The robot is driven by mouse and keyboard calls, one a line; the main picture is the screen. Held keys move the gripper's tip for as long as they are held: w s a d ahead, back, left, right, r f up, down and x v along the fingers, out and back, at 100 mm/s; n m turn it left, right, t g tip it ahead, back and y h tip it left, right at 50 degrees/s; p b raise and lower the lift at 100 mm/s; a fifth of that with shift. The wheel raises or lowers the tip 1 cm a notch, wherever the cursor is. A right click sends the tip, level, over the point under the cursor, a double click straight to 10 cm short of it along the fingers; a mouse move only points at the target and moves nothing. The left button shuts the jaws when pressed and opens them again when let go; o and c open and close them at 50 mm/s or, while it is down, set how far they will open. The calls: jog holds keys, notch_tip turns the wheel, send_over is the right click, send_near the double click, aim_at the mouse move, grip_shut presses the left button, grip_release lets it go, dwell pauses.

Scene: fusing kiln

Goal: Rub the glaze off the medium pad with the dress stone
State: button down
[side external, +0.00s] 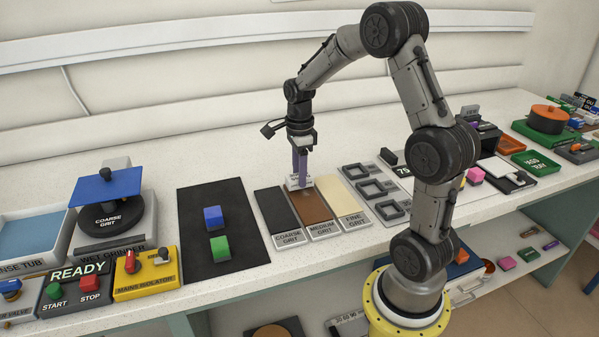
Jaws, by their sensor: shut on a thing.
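The medium pad (315,208) is a brown strip on the counter, with a "MEDIUM GRIT" label at its near end. My gripper (300,173) points straight down over the far end of this pad, with its purplish fingers close together. It is shut on a small pale block, seemingly the dress stone (293,184), at the pad's far end. I cannot tell whether the stone touches the pad. The fingers hide part of the stone and of the pad's far end. No glaze can be made out on the pad at this size.
The dark coarse pad (274,209) lies left of the medium pad and the cream fine pad (344,196) right of it. A black mat (240,255) with blue and green blocks is further left. Grey square frames (371,188) stand to the right.

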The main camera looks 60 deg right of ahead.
jog(key=shift+f, duration=0.5)
dwell(0.4)
jog(key=shift+s+a, duration=3.7)
jog(key=shift+s, duration=0.1)
jog(key=shift+w+d, duration=3.75)
jog(key=shift+w, duration=0.05)
jog(key=shift+s+a, duration=3.75)
jog(key=shift+d, duration=0.1)
